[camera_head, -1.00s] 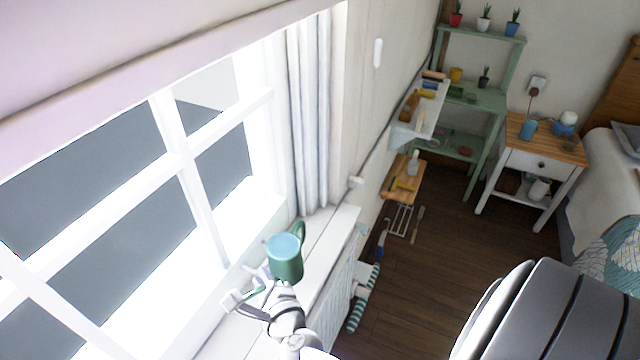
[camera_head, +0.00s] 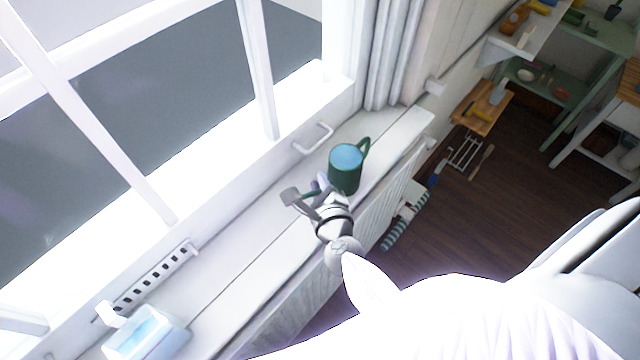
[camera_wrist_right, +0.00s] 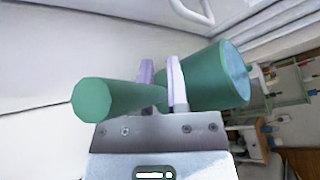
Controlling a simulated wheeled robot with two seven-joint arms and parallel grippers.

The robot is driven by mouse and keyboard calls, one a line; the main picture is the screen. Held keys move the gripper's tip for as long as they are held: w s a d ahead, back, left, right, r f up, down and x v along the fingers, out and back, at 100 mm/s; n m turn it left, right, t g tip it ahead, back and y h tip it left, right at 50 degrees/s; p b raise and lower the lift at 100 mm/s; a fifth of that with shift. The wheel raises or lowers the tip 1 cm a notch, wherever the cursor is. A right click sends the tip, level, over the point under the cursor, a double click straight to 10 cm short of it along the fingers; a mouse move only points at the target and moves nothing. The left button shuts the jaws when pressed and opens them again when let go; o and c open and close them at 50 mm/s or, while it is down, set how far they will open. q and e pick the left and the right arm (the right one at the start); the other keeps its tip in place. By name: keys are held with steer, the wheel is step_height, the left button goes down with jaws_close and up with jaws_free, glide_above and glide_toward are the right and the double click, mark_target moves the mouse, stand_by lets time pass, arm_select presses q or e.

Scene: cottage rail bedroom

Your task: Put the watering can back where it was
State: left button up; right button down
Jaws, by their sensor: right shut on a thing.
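The green watering can (camera_head: 343,181) with a blue top opening is at the middle of the head view, over the white window sill (camera_head: 232,262). Its handle loops toward the right. My right gripper (camera_head: 318,190) is shut on it. In the right wrist view the fingers (camera_wrist_right: 162,84) close on a narrow part between the can's wide body (camera_wrist_right: 204,78) and a green flared end at the left. I cannot tell whether the can's base touches the sill. My left gripper is not in view.
A light blue box-like item (camera_head: 146,334) sits at the sill's near left end. A white window handle (camera_head: 313,139) juts out behind the can. A curtain (camera_head: 398,50) hangs past the can. A wooden shelf (camera_head: 484,106) is on the wall farther right.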

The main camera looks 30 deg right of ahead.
steer(key=c, duration=0.6)
jaws_free()
steer(key=shift+c, duration=0.2)
steer(key=shift+r, duration=0.1)
steer(key=p+v, duration=0.2)
steer(key=v, duration=0.9)
steer(key=s+f+m+g+y, duration=0.1)
steer(key=s+f+m+g, duration=0.25)
steer(key=f+m, duration=0.4)
steer(key=s+f+m+g, duration=0.3)
steer(key=s+f+m, duration=0.2)
steer(key=f+m, duration=0.25)
steer(key=s+d+f+m+g+y, duration=0.1)
steer(key=s+f+m+g, duration=0.2)
steer(key=m, duration=0.9)
steer(key=s+d+f+m+g+y, duration=0.1)
steer(key=s+f+m+g, duration=0.3)
steer(key=s+f+m, duration=0.4)
steer(key=s+d+m, duration=0.1)
steer(key=s+m, duration=0.3)
steer(key=m, duration=0.1)
steer(key=shift+s+m, duration=0.3)
